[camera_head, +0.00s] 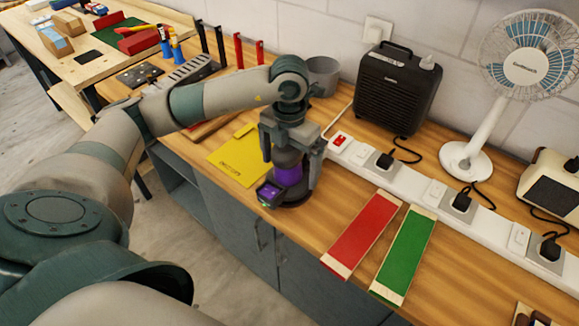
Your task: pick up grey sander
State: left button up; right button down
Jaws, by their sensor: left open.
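The grey sander (288,176) stands upright on the wooden bench, with a dark grey body, a purple band and a small display box at its front left. My left gripper (292,160) points down over it from above, one finger on each side of its upper body. The gripper is open around the sander; I cannot tell whether a finger touches it. The gripper hides the sander's top. My right gripper is not in view.
A yellow envelope (234,154) lies left of the sander. Red (362,236) and green (405,254) strips lie to the right. A white power strip (405,182) with plugs runs behind. A black heater (398,88), a white fan (466,157) and a grey pot (323,75) stand at the back.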

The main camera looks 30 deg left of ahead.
pick_arm(q)
jog(key=shift+f, duration=0.65)
jog(key=shift+c, duration=0.9)
jog(key=c, duration=1)
jog(key=shift+w+r, duration=0.1)
jog(key=shift+r, duration=0.15)
